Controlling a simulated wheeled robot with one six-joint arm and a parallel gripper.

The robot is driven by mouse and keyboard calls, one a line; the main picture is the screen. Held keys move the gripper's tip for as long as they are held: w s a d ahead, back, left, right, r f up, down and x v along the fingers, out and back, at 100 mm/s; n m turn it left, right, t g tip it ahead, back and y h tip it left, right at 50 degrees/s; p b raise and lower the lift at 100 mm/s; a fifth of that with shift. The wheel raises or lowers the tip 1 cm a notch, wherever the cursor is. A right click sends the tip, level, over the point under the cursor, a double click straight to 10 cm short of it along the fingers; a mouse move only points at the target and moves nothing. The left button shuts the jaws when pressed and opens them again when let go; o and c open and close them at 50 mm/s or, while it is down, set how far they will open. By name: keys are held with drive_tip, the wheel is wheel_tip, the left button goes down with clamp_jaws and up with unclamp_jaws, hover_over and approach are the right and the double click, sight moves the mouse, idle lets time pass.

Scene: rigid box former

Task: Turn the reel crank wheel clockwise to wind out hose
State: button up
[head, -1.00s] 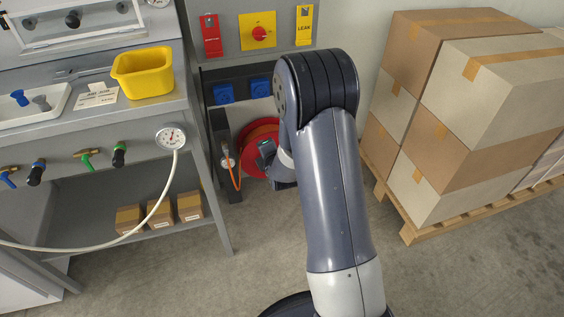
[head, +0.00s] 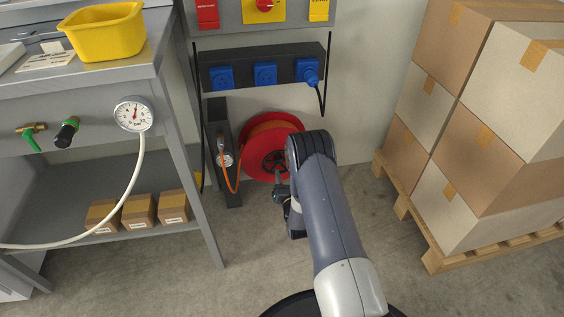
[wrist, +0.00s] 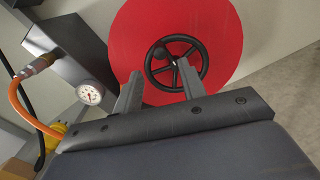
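The red hose reel (head: 257,164) stands low against the wall, with orange hose wound on it. Its black crank wheel (head: 272,160) sits at the centre of the red disc and is partly hidden by my arm in the head view. No contact is clear. In the head view my gripper (head: 279,188) is below the wheel.
A dark post with a gauge (head: 226,158) and orange hose stands just left of the reel. A workbench (head: 175,130) is further left. Stacked boxes on a pallet (head: 432,262) stand at the right. Bare floor lies between.

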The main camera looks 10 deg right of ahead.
sight(281, 163)
drive_tip(key=w+b, duration=0.2)
drive_tip(key=w, duration=0.5)
drive_tip(key=shift+w+f, duration=0.1)
drive_tip(key=shift+w, duration=0.15)
drive_tip(key=shift+w+b, duration=0.4)
drive_tip(key=shift+w, duration=0.3)
drive_tip(key=shift+c, duration=0.2)
clamp_jaws()
